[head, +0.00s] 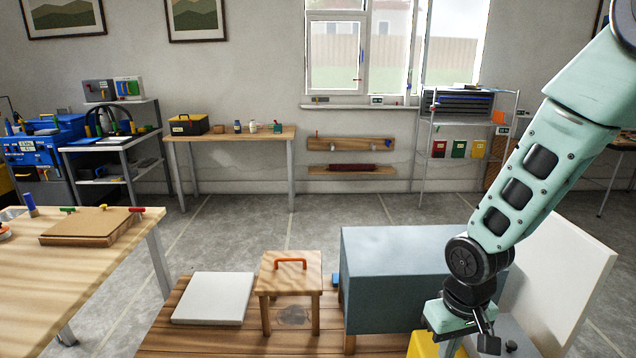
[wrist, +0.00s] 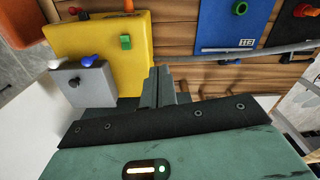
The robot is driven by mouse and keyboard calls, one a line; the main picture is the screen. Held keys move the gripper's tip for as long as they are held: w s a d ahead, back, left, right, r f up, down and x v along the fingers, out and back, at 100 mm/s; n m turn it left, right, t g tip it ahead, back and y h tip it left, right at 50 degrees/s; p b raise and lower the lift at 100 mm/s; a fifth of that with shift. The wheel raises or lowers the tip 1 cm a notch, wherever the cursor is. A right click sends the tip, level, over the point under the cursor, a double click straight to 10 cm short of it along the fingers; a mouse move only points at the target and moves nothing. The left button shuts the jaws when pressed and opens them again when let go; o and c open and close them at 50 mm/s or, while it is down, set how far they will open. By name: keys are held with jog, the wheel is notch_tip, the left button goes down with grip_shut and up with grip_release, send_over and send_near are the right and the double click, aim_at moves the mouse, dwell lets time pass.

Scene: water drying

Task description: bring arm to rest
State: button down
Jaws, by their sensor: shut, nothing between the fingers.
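My arm reaches down from the upper right in the head view. My gripper (head: 461,348) is at the lower right, beside the blue-grey box (head: 400,262) and above a yellow block (head: 424,345). Its fingertips are cut off or hidden there. In the wrist view my gripper (wrist: 165,82) shows its two fingers close together, shut and empty. Beyond them in that view are a yellow panel (wrist: 105,45) with a green knob and a grey box (wrist: 85,82) with small levers.
A small wooden stool (head: 290,278) with an orange handle and a white slab (head: 214,298) stand on the wooden platform. A white panel (head: 562,275) leans at the right, near my arm. A wooden table (head: 90,270) is at the left. The floor behind is mostly clear.

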jog(key=s+a+r+n, duration=0.2)
jog(key=s+a+r, duration=0.3)
jog(key=s+r, duration=0.2)
jog(key=s+a+r+n, duration=0.3)
jog(key=s+r, duration=0.4)
jog(key=s, duration=0.4)
jog(key=shift+a, duration=0.9)
